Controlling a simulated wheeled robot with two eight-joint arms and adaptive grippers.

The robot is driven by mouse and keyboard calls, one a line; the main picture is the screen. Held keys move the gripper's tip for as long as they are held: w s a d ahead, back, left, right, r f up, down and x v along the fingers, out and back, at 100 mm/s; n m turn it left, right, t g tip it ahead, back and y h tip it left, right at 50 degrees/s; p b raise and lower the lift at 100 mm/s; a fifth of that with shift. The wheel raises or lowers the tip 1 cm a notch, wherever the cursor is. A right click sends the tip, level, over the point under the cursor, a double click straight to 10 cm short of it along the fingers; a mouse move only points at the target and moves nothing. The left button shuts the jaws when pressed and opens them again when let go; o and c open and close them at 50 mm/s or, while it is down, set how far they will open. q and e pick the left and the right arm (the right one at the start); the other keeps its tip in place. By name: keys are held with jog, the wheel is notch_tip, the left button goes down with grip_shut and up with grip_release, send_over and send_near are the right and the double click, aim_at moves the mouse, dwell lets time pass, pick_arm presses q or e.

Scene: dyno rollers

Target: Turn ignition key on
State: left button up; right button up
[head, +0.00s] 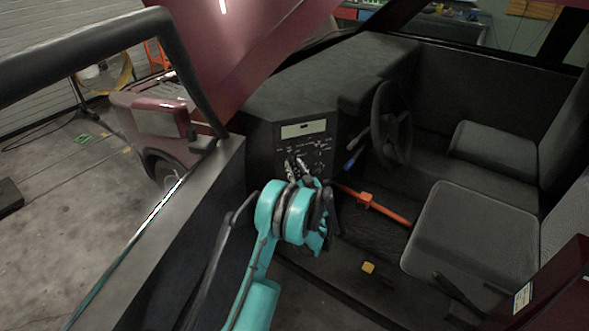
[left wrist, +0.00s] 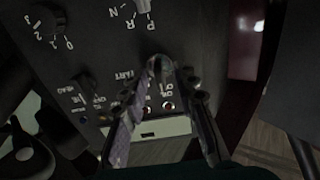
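The black control panel (head: 305,145) stands at the front of the cab, and it fills the top of the left wrist view (left wrist: 100,50), its lettering upside down. My left gripper (head: 297,166) is close in front of the panel. In the left wrist view its two fingers (left wrist: 161,88) reach toward a small rounded grey piece (left wrist: 159,66) beside the START and ON lettering, seemingly the ignition key. The fingertips stand apart with this piece between them; I cannot tell whether they touch it. The key is hidden behind the gripper in the head view. My right gripper is not in view.
A steering wheel (head: 391,122) is right of the panel, with a blue-handled lever (head: 353,160) and an orange lever (head: 375,206) nearby. Seats are at the right.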

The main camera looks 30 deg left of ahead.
pick_arm(q)
jog(key=shift+w+a, duration=0.1)
jog(key=shift+a, duration=0.05)
grip_shut()
jog(key=shift+m, duration=0.4)
jog(key=m+b, duration=0.1)
jog(key=m, duration=0.2)
jog(key=shift+m, duration=0.3)
jog(key=m, duration=0.4)
jog(key=shift+m, duration=0.4)
